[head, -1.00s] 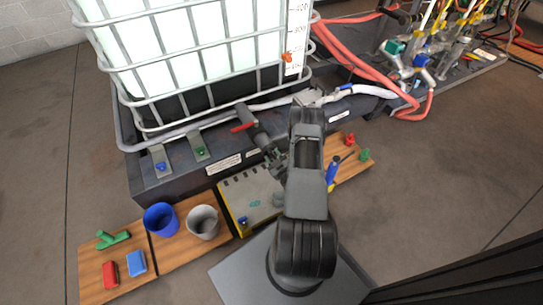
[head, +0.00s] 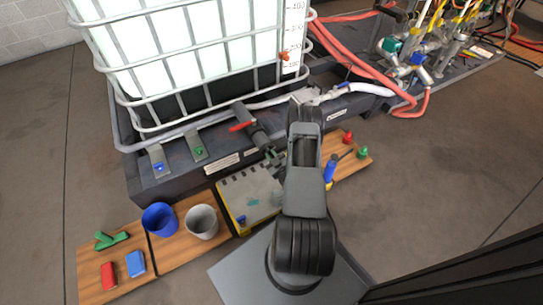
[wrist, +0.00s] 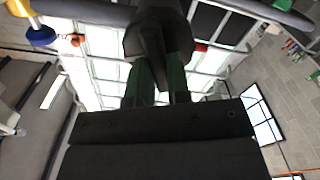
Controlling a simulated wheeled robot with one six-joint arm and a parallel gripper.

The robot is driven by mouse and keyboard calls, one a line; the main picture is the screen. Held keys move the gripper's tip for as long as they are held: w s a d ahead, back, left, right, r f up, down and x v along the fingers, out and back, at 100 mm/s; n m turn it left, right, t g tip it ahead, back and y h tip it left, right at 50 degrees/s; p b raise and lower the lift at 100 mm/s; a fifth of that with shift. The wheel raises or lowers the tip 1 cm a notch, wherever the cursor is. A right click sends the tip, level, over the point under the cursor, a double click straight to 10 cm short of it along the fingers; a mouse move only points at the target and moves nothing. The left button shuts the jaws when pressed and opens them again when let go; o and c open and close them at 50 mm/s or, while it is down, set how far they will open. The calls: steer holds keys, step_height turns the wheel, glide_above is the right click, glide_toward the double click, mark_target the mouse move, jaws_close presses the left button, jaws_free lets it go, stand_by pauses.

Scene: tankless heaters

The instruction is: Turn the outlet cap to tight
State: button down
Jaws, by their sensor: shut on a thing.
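The black outlet valve (head: 250,122) with its red handle (head: 242,126) sticks out from the front of the white caged tank (head: 190,50). The dark outlet cap (wrist: 158,30) is at the valve's front end and shows large at the top of the wrist view. My gripper (head: 273,157) is at this end, and its two greenish fingers show in the wrist view (wrist: 159,80), shut on the cap. In the head view the fingers and my arm partly hide the cap. I cannot tell how tight the cap is.
A blue-handled screwdriver (head: 330,168) lies right of my arm. Red hoses (head: 350,65) run behind at right.

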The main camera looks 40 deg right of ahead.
steer(key=m, duration=0.4)
steer(key=m+b, duration=0.1)
steer(key=m, duration=0.8)
steer(key=shift+d+f+m, duration=0.15)
steer(key=shift+d+m, duration=0.15)
steer(key=shift+s+d+f+m+b, duration=0.1)
steer(key=shift+m+b, duration=0.15)
steer(key=shift+m, duration=1.95)
steer(key=shift+f+m+b, duration=0.1)
steer(key=shift+m+b, duration=0.15)
steer(key=shift+m, duration=1.95)
steer(key=c, duration=1.1)
jaws_free()
steer(key=shift+s, duration=0.1)
steer(key=s+p, duration=0.1)
steer(key=s, duration=0.3)
steer(key=s+a+p, duration=0.1)
steer(key=s, duration=0.4)
steer(key=s+a+p, duration=0.1)
steer(key=s, duration=0.3)
steer(key=shift+s+p, duration=0.2)
steer(key=shift+p, duration=0.1)
